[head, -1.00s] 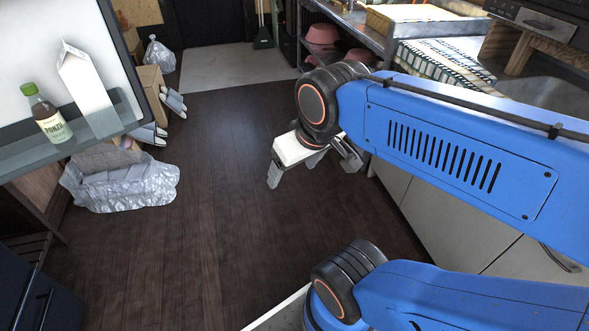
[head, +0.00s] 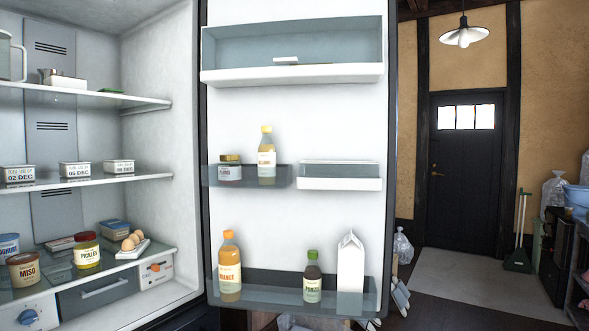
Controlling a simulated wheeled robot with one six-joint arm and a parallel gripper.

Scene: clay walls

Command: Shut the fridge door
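The fridge door (head: 290,130) stands wide open in the head view, its white inner side facing me. Its hinge side meets the fridge body (head: 160,40) at the left, and its dark free edge (head: 391,150) is toward the right. The door bins hold an orange-capped bottle (head: 229,268), a green-capped bottle (head: 312,278), a white carton (head: 350,264), a yellow-capped bottle (head: 266,158) and a small jar (head: 230,170). The door's outer side and any handle are hidden. My gripper is outside the view.
Fridge shelves (head: 90,182) hold jars, tins and eggs (head: 132,241). Right of the door is open floor (head: 440,300), a pale mat (head: 470,275) and a dark room door (head: 466,180). A broom (head: 519,235) and a loaded rack (head: 575,260) stand at the far right.

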